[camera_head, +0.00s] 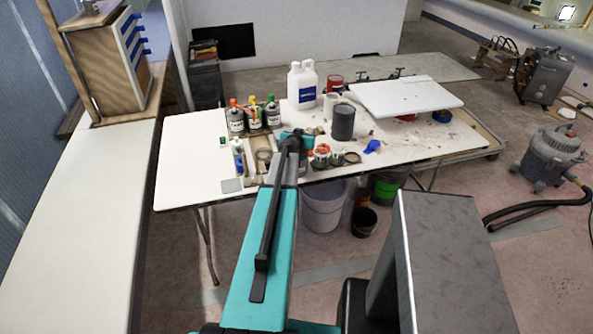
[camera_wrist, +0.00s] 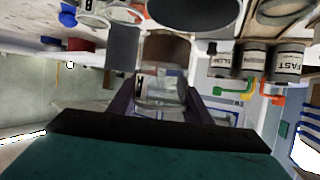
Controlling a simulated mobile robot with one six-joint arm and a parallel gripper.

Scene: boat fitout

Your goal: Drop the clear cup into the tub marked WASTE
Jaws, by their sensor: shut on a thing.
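My gripper (camera_wrist: 160,102) shows in the wrist view with its two dark fingers on either side of a clear cup (camera_wrist: 161,88). It is shut on the cup, which is see-through and hard to make out. In the head view my gripper (camera_head: 296,142) is over the near part of the worktable, and my arm hides most of the cup. I can read no WASTE marking in either view.
The white worktable (camera_head: 190,150) holds several bottles in a rack (camera_head: 254,128), a white jug (camera_head: 302,84), a dark grey can (camera_head: 343,122) and a white board (camera_head: 405,96). A blue item (camera_head: 372,146) lies near the front edge. A long pale counter (camera_head: 85,200) runs along the left.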

